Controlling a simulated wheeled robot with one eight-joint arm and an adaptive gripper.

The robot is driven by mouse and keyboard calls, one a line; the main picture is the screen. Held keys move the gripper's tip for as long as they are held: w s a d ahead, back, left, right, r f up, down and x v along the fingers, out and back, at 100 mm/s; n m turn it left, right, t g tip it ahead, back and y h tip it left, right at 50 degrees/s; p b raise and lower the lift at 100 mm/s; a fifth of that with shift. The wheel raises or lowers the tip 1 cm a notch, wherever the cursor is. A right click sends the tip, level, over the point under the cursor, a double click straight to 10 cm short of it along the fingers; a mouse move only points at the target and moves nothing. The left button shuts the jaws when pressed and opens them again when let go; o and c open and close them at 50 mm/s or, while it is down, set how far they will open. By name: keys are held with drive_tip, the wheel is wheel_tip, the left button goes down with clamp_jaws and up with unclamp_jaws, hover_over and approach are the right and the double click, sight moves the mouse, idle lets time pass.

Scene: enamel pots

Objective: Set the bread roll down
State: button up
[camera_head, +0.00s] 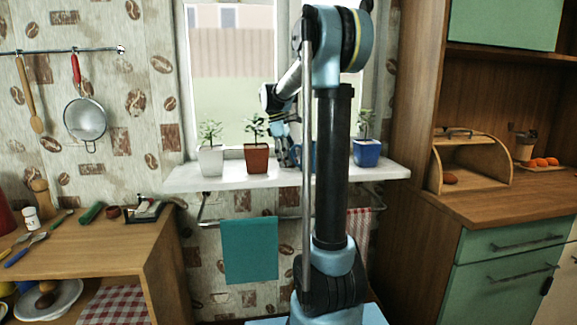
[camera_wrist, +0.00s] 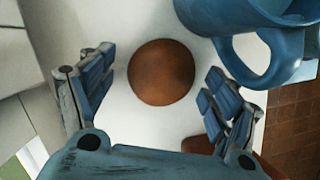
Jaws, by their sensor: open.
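The bread roll (camera_wrist: 161,72) is round and brown. In the wrist view it rests on the white windowsill shelf (camera_wrist: 140,125), between the two fingers of my gripper (camera_wrist: 160,66). The fingers are spread, with a visible gap on each side of the roll. In the head view my gripper (camera_head: 285,152) is low over the shelf (camera_head: 230,178), between the brown plant pot and my arm column. I cannot make out this roll there.
A blue mug (camera_wrist: 245,30) stands close beside the roll, its handle near the right finger. On the shelf are a white pot (camera_head: 210,161), a brown pot (camera_head: 257,158) and a blue pot (camera_head: 366,153). A wooden bread box (camera_head: 470,160) holds a brown item.

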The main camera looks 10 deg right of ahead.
drive_tip(key=shift+c, duration=0.2)
drive_tip(key=c, duration=1.2)
drive_tip(key=shift+r, duration=0.1)
